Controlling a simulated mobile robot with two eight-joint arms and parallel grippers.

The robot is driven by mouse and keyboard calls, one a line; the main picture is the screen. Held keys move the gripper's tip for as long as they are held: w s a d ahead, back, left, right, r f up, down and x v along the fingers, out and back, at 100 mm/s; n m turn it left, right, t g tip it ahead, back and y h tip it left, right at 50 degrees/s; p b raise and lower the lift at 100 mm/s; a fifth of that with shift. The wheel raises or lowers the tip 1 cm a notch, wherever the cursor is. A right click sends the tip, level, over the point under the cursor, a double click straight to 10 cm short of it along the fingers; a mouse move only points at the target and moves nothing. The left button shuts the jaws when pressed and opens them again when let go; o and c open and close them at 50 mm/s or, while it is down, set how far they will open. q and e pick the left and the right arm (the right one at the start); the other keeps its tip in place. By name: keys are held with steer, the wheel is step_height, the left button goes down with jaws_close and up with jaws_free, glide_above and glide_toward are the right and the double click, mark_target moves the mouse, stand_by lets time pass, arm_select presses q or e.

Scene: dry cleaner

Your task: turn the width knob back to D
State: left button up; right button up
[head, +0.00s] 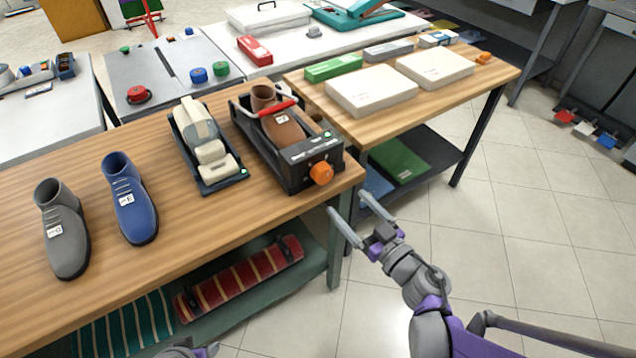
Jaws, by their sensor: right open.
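The orange width knob (321,173) sits on the front of a dark shoe-stretching machine (298,178) on the wooden bench. Its setting letters are too small to read. A brown shoe (283,130) with a white tag lies in the machine under a red handle (270,108). A small green light shows on the machine's top panel. My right gripper (347,203) is open and empty, just below and right of the knob, off the bench's front edge and apart from the knob. Only a sliver of my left gripper (195,351) shows at the bottom edge; its jaws cannot be made out.
A second machine (207,150) with a pale form stands to the left. A grey shoe (62,230) and a blue shoe (131,200) stand further left. White boxes (371,91) lie on the right-hand bench. A striped roll (240,280) lies on the lower shelf. The floor at right is clear.

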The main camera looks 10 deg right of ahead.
mark_target(326, 178)
steer(key=x, duration=1)
steer(key=c, duration=1.4)
steer(key=shift+o, duration=0.2)
